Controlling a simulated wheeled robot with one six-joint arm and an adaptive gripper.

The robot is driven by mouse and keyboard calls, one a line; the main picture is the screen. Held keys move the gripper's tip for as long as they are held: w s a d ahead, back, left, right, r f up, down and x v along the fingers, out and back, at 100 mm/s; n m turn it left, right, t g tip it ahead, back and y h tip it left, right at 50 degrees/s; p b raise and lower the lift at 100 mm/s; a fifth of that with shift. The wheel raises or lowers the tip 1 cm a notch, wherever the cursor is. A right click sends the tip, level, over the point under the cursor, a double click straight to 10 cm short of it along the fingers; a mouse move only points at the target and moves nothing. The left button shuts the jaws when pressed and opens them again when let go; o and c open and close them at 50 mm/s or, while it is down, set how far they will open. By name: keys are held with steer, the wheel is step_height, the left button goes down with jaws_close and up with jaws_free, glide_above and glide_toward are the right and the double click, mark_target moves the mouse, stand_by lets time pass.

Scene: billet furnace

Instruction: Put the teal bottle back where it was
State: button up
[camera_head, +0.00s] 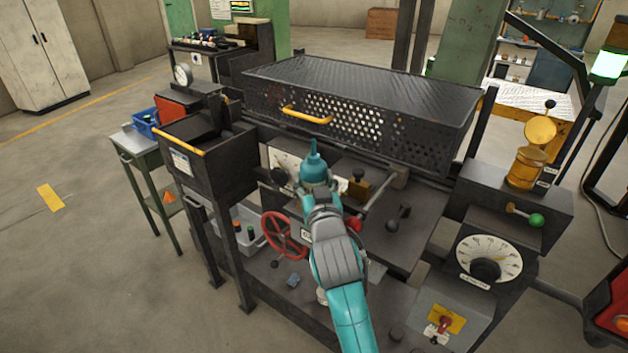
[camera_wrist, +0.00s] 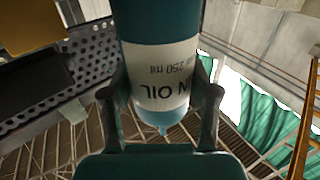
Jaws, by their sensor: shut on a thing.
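The teal bottle (camera_head: 314,170) is held up at the end of my arm in the head view, its thin nozzle pointing up. It stands in front of the perforated black cover, above the bench. In the wrist view the bottle (camera_wrist: 160,75) fills the middle, with a white label reading "OIL" and "250 ml" upside down in the picture. My gripper (camera_head: 319,190) is shut on it, one finger on each side of the bottle in the wrist view (camera_wrist: 160,100). In the head view my gripper hides part of the bottle's lower body.
The perforated cover (camera_head: 370,105) with a yellow handle stands close behind the bottle. A red handwheel (camera_head: 284,235), knobs and levers crowd the bench front. A dial (camera_head: 489,258) and an amber jar (camera_head: 525,168) are at right. A dark open box (camera_head: 205,160) is at left.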

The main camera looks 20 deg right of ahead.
steer(key=o, duration=1.4)
steer(key=shift+f, duration=0.1)
steer(key=shift+s, duration=0.1)
steer(key=s, duration=0.4)
steer(key=s+a, duration=0.1)
steer(key=s, duration=0.2)
steer(key=s+a, duration=0.1)
steer(key=s, duration=0.3)
steer(key=shift+s, duration=0.35)
